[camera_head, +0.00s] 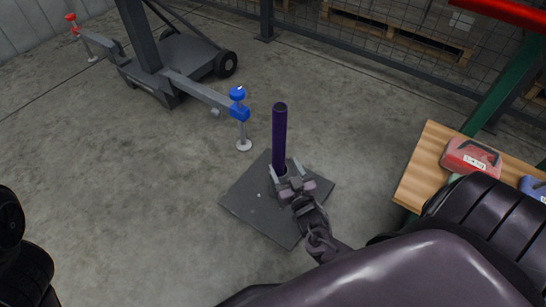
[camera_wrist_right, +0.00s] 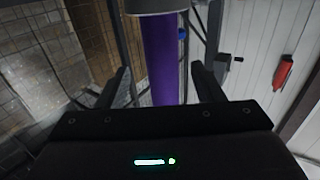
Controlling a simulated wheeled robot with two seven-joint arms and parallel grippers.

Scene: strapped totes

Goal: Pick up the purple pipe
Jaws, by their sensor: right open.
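The purple pipe (camera_head: 280,135) stands upright on a dark square plate (camera_head: 248,203) on the floor, its open end up. My right gripper (camera_head: 286,171) is at the pipe's lower part, with a finger to either side. In the right wrist view the pipe (camera_wrist_right: 163,62) shows between the two open fingers (camera_wrist_right: 160,82), with gaps beside it. I cannot tell from these views whether the pipe is fully between the fingers in depth. A grey round piece (camera_wrist_right: 155,5) shows at the pipe's end there. My left gripper is not in view.
A wooden-topped table (camera_head: 420,172) with a red case (camera_head: 470,157) and a blue item (camera_head: 535,189) stands at right. A grey wheeled stand (camera_head: 180,68) with blue (camera_head: 238,104) and red (camera_head: 71,24) clamps is behind left. A mesh fence runs along the back. Floor left of the plate is clear.

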